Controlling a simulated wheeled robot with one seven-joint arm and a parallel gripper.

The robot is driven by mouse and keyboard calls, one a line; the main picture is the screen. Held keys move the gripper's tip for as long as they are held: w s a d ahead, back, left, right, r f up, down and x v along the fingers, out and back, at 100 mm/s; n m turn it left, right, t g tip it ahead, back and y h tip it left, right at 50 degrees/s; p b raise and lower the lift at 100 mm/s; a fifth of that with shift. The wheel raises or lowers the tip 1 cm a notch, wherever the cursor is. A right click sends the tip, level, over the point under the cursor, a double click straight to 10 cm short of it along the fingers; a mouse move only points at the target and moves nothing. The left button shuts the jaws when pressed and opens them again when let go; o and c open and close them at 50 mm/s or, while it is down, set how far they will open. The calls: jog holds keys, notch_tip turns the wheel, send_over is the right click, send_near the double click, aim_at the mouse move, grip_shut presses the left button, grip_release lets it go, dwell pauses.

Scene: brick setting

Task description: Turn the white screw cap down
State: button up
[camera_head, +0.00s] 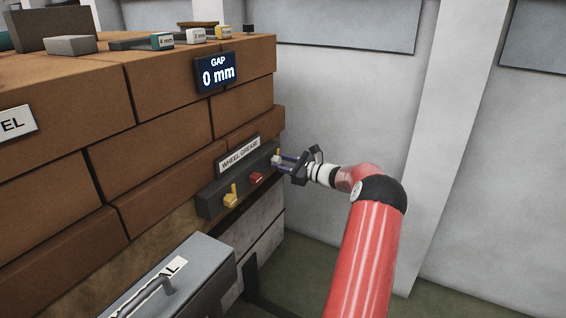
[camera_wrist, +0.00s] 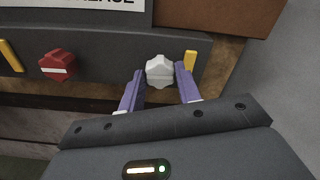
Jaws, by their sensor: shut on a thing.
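The white screw cap (camera_wrist: 159,71) sits on the dark panel labelled WHEEL GREASE, at its right end. In the head view the white cap (camera_head: 276,160) is small and partly covered by my gripper. My gripper (camera_wrist: 160,82) is at the cap, with one purple finger on each side of it, shut on it. In the head view my gripper (camera_head: 281,162) reaches the panel (camera_head: 210,201) from the right. How far the cap is screwed in cannot be told.
A red cap (camera_wrist: 57,66) sits left of the white one, with yellow pieces (camera_wrist: 190,61) on the panel. A grey metal box (camera_head: 205,262) stands below. A display (camera_head: 217,73) reads GAP 0 mm. Free room lies right of the brick stack.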

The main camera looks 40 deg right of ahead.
dwell(0.3)
jog(key=o, duration=1)
jog(key=shift+c, duration=0.2)
jog(key=v, duration=0.7)
jog(key=shift+s+b, duration=0.4)
jog(key=shift+b, duration=0.05)
jog(key=shift+d, duration=0.15)
